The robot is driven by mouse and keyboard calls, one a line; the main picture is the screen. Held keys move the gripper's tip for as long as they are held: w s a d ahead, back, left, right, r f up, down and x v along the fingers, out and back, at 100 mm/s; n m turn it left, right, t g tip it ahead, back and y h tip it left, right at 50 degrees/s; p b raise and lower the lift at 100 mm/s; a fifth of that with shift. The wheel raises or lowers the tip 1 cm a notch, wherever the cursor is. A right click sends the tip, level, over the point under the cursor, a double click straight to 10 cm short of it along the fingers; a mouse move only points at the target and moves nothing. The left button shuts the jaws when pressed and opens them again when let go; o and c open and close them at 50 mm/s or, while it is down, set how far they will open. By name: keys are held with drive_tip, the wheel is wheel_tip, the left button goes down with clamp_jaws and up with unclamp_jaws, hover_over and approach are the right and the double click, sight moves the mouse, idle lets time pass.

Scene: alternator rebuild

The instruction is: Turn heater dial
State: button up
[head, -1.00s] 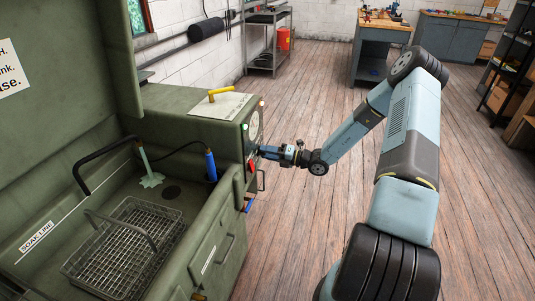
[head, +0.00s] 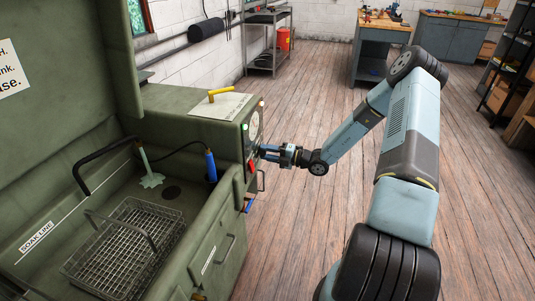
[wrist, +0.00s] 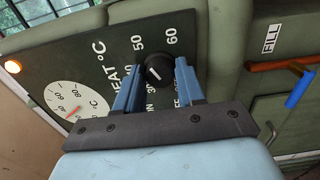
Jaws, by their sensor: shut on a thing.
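The heater dial (wrist: 158,69) is a small black round knob with a white pointer line, on a dark panel marked "HEAT °C" with 50 and 60 printed above it. My gripper (wrist: 158,78) is shut on the dial, one blue finger on each side of it, in the wrist view. In the head view my gripper (head: 263,150) reaches the end face of the green washer cabinet (head: 190,110) from the right. The dial itself is hidden there by the angle. The pointer line slants, and some numbers are hidden behind the fingers.
An orange-and-blue lever (wrist: 290,75) is near the FILL label (wrist: 271,38). A wire basket (head: 125,250) stands in the sink. The wooden floor (head: 290,230) is clear.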

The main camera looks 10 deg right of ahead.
drive_tip(key=shift+w+d+f, duration=0.1)
drive_tip(key=shift+d, duration=0.05)
drive_tip(key=o, duration=1)
drive_tip(key=shift+o, duration=0.2)
drive_tip(key=v, duration=1.3)
drive_tip(key=shift+d, duration=0.3)
